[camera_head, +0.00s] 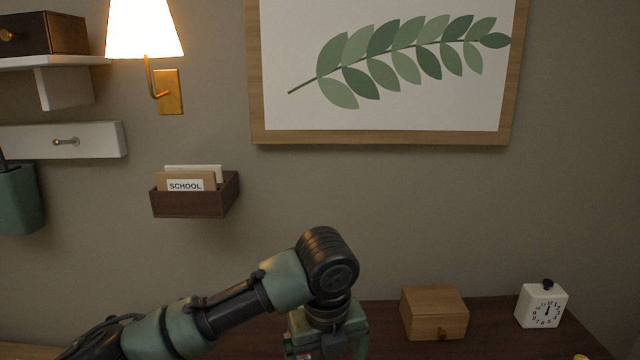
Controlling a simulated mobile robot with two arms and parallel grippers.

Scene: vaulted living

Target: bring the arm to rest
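My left arm (215,310) comes in from the lower left in the head view. It is green and black, and its black wrist joint stands in front of the wall at the middle. Below that joint a green part of the arm points down over the dark wooden surface and is cut off by the bottom edge. The fingers of my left gripper are not visible. My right arm and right gripper are not in view.
A dark wooden tabletop (490,335) carries a small wooden box (434,311) and a white clock (541,304) at right. On the wall are a holder labelled SCHOOL (190,204), a lit lamp (143,28), a framed leaf picture (380,139), a shelf (62,91) and a green container (20,200).

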